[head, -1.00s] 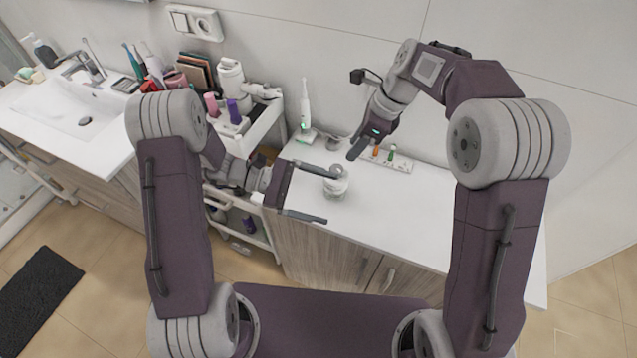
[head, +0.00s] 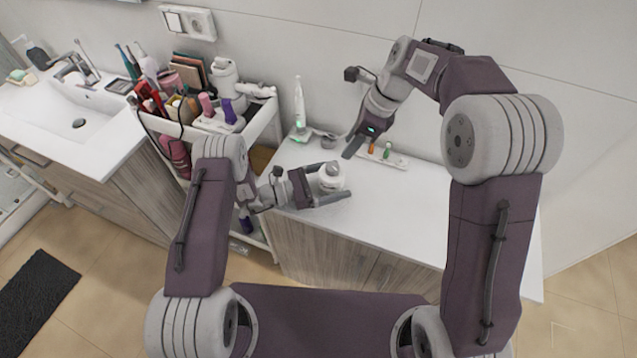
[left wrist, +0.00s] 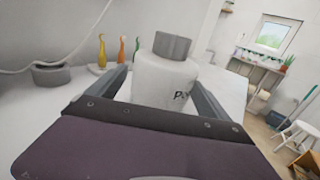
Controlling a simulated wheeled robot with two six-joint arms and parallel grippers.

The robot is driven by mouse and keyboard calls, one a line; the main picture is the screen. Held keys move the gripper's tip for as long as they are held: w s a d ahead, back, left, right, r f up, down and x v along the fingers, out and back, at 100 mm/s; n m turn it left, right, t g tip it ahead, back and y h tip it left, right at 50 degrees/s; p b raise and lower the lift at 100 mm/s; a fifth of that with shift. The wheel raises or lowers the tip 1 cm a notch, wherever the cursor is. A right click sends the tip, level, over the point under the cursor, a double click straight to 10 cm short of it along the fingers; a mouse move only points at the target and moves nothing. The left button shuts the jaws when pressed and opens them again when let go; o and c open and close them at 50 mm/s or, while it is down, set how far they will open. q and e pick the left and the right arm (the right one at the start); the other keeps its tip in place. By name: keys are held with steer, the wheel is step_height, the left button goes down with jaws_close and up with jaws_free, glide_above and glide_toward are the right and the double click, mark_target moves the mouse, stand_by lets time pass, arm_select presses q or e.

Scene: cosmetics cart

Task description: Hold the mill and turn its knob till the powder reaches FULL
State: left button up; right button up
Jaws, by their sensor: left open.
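The mill (head: 331,179) is a white jar standing on the white counter. In the left wrist view the mill (left wrist: 163,82) is upright, with a grey knob (left wrist: 172,46) on top and dark lettering partly visible on its side. My left gripper (head: 338,183) is open, with one finger on each side of the mill; the fingers (left wrist: 160,92) also flank it in the left wrist view. I cannot tell whether they touch it. My right gripper (head: 354,146) is behind and above the mill, apart from it; its finger gap is not clear. No powder level or FULL mark is readable.
An electric toothbrush (head: 299,105) stands behind the mill, near a small grey round object (left wrist: 50,74). A white holder (head: 400,161) with small coloured pieces lies at the back. A crowded cart (head: 262,118) is at the left. The counter's right side (head: 440,215) is clear.

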arm_select(q)
steer(key=shift+x, duration=1.25)
steer(key=c, duration=1.7)
steer(key=shift+c, duration=0.7)
arm_select(e)
steer(key=o, duration=0.4)
steer(key=shift+c, duration=0.2)
steer(key=shift+o, duration=0.2)
steer(key=shift+s+n, duration=0.4)
steer(key=shift+n, duration=0.1)
step_height(320, 180, up, 3)
steer(key=n+h, duration=0.4)
steer(key=n, duration=0.5)
glide_above(333, 166)
arm_select(q)
steer(key=shift+a, duration=0.1)
arm_select(e)
steer(key=shift+g, duration=0.3)
step_height(333, 166, down, 12)
steer(key=shift+s+r, duration=0.1)
steer(key=shift+n, duration=0.3)
jaws_close()
